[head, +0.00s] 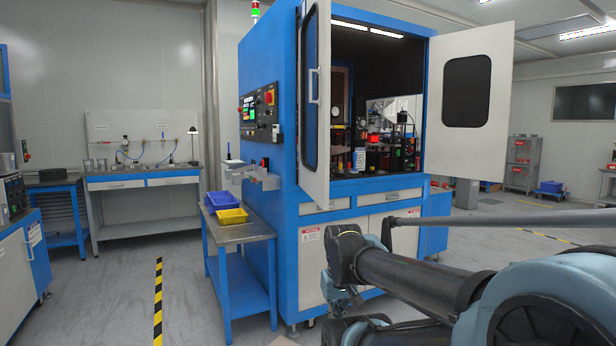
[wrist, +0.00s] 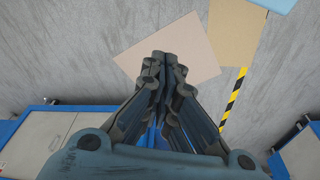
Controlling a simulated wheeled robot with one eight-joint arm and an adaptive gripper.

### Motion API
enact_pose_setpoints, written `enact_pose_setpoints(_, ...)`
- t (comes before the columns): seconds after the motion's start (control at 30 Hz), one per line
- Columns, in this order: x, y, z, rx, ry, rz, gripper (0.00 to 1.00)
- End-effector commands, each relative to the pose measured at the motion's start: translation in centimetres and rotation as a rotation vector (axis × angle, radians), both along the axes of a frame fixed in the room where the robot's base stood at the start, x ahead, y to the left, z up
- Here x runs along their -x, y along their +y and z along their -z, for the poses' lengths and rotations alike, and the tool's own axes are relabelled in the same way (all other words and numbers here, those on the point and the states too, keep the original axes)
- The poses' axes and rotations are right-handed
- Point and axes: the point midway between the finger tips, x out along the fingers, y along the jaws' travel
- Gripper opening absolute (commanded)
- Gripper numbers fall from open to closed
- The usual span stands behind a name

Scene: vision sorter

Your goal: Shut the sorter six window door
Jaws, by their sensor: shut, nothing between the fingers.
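The blue and white sorter cabinet (head: 267,60) stands in the middle of the head view with its front bay open. Its left window door (head: 313,110) swings out toward me, seen nearly edge-on, with an upright handle. Its right window door (head: 490,150) stands wide open to the right and shows a dark window. I cannot read which door carries the number six. My gripper (wrist: 168,62) is shut and empty in the wrist view, above the floor and apart from both doors. In the head view my arm is at the lower right, in front of the cabinet's lower part.
A blue side table (head: 247,231) with a blue bin (head: 222,199) and a yellow bin (head: 232,216) stands left of the cabinet. A workbench (head: 143,180) is at the back left. The wrist view shows a tan sheet (wrist: 195,40) on the floor. Open floor lies at front left.

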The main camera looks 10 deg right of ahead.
Motion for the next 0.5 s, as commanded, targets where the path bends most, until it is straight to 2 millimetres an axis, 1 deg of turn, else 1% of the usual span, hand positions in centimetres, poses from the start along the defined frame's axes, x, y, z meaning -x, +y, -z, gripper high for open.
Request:
enact_pose_setpoints(0.1, 0.0, 0.0, 0.0, 0.000, 0.000, 0.001, 0.00)
enact_pose_setpoints(0.13, 0.5, 0.0, -0.5, 0.000, -0.008, 0.003, 0.00)
enact_pose_setpoints(0.17, 0.6, 0.0, -0.8, 0.000, -0.009, 0.007, 0.00)
enact_pose_setpoints(0.27, -0.2, 0.0, -2.4, 0.000, -0.004, 0.042, 0.00)
enact_pose_setpoints(0.37, -2.0, 0.1, -5.3, 0.004, 0.009, 0.115, 0.00)
enact_pose_setpoints(0.47, -4.3, 0.0, -9.3, 0.010, 0.022, 0.218, 0.00)
enact_pose_setpoints(0.5, -5.4, 0.0, -10.9, 0.014, 0.026, 0.263, 0.00)
